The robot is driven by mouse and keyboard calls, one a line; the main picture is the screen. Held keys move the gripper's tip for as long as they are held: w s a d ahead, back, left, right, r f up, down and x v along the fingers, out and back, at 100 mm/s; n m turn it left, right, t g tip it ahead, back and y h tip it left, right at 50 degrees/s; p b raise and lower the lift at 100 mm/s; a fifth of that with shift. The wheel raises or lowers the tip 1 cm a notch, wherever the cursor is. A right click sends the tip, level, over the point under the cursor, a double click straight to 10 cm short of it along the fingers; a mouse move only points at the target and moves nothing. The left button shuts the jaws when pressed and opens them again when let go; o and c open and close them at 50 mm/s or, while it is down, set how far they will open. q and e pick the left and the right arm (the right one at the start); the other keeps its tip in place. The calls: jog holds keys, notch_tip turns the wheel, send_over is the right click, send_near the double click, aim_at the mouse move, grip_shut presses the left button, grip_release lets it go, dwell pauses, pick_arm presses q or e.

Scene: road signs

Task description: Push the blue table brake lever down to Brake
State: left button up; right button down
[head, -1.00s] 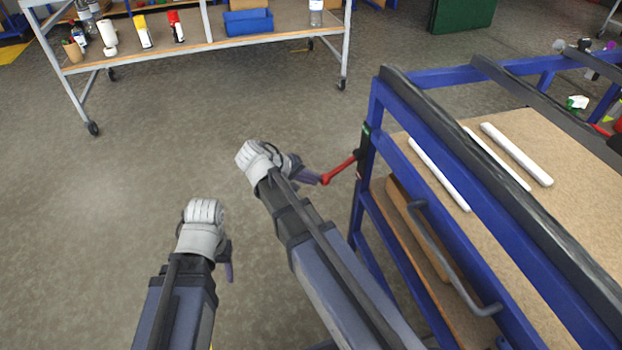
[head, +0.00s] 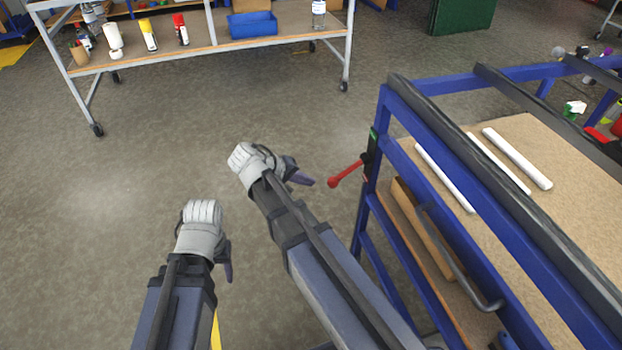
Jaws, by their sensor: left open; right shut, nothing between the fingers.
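The blue table (head: 384,207) stands at the right. My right gripper (head: 304,180) is shut and empty. My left gripper (head: 229,271) is farther left over the floor, away from the lever. It is open, though its fingers show only edge-on. Any lettering on the plate is too small to read.
The blue table has black rails, a grey bar handle (head: 455,262) and white rods (head: 515,157) on its board. A workbench (head: 225,41) with bottles and a blue bin (head: 252,24) stands at the back. The floor between is clear.

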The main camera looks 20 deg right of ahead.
jog(key=w+a+f+p+v, duration=0.1)
jog(key=p+v, duration=0.3)
jog(key=v, duration=0.4)
jog(key=shift+s+a, duration=0.25)
jog(key=shift+s, duration=0.2)
jog(key=s+d+f+y, duration=0.2)
jog(key=s+f+y, duration=0.5)
jog(key=s+y, duration=0.2)
jog(key=s+a+r+n+p, duration=0.1)
jog(key=s+a+r+p, duration=0.1)
jog(key=a+r+p, duration=0.2)
jog(key=s+a+r+n+g+p, duration=0.1)
jog(key=s+a+r+p, duration=0.1)
jog(key=r+p, duration=0.9)
jog(key=s+a+r+n+h+p, duration=0.1)
jog(key=s+a+r+p, duration=0.1)
jog(key=a+r+p, duration=0.3)
notch_tip(320, 180, up, 3)
jog(key=p, duration=0.2)
jog(key=shift+a+n+g+p, duration=0.3)
jog(key=shift+g+p, duration=0.05)
jog(key=shift+g, duration=0.05)
